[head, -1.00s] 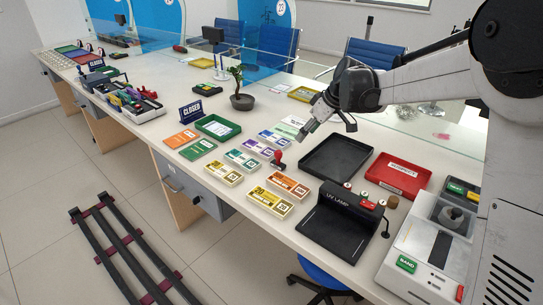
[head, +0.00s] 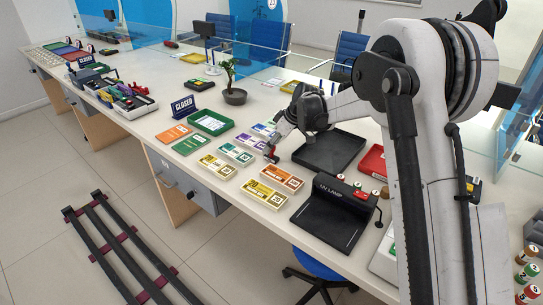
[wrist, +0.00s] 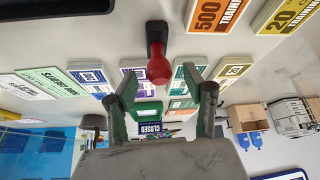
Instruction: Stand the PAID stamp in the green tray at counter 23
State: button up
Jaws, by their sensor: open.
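A stamp with a red knob handle and black base (wrist: 157,66) stands on the counter; no PAID label is readable on it. In the head view the red handle (head: 271,154) shows just below my gripper (head: 273,145). In the wrist view my gripper (wrist: 167,92) is open, its two green-padded fingers spread apart. The stamp is ahead of the fingertips, roughly in line with the gap, not gripped. A green tray (head: 229,130) sits further left on the counter, behind the orange and green cards. Whether it belongs to counter 23 cannot be read.
Several banknote bundles, including an orange one (head: 282,178), crowd around the stamp. A black tray (head: 330,168) and a UV lamp (head: 326,222) stand to the right. A CLOSED sign (head: 183,107) and a potted plant (head: 235,96) stand near the green tray.

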jog(key=shift+d+f+b+x, duration=0.1)
jog(key=shift+d+b+x, duration=0.05)
jog(key=shift+x, duration=0.75)
jog(key=shift+d+f+b+x, duration=0.1)
jog(key=shift+d+x, duration=0.05)
jog(key=shift+x, duration=0.75)
jog(key=shift+d+f+b+x, duration=0.1)
jog(key=shift+d+b+x, duration=0.05)
jog(key=shift+x, duration=0.8)
jog(key=shift+s+r, duration=0.1)
jog(key=shift+r, duration=0.05)
grip_shut()
